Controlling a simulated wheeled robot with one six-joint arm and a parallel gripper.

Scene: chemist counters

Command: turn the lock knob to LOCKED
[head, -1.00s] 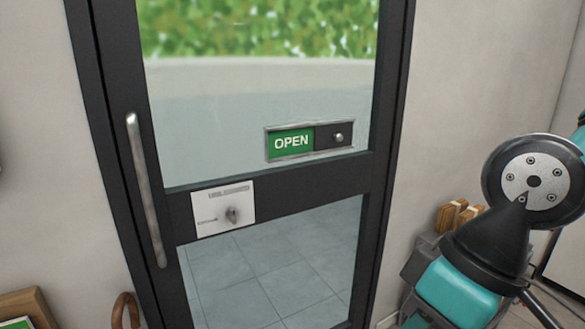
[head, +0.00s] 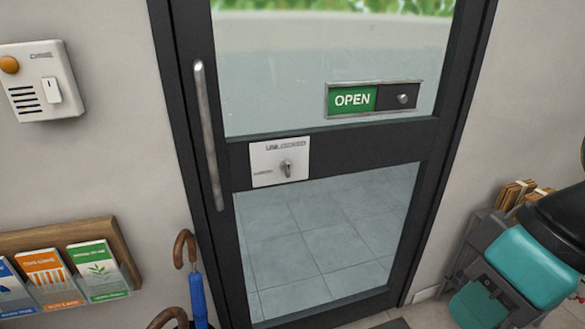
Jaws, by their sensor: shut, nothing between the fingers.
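The lock knob (head: 286,168) is a small grey metal turn piece on a white lock plate (head: 266,176). The plate is fixed to the dark middle rail of the glass door, right of the long handle. The knob looks about upright. Small print stands above it and to its left, too small to read surely.
A metal door handle (head: 208,135) runs down the door's left side. A green OPEN sign (head: 354,99) with a slider is above the lock. A white wall box (head: 40,81), leaflet rack (head: 118,241) and umbrella (head: 197,295) stand left. Wooden blocks (head: 513,193) are at right.

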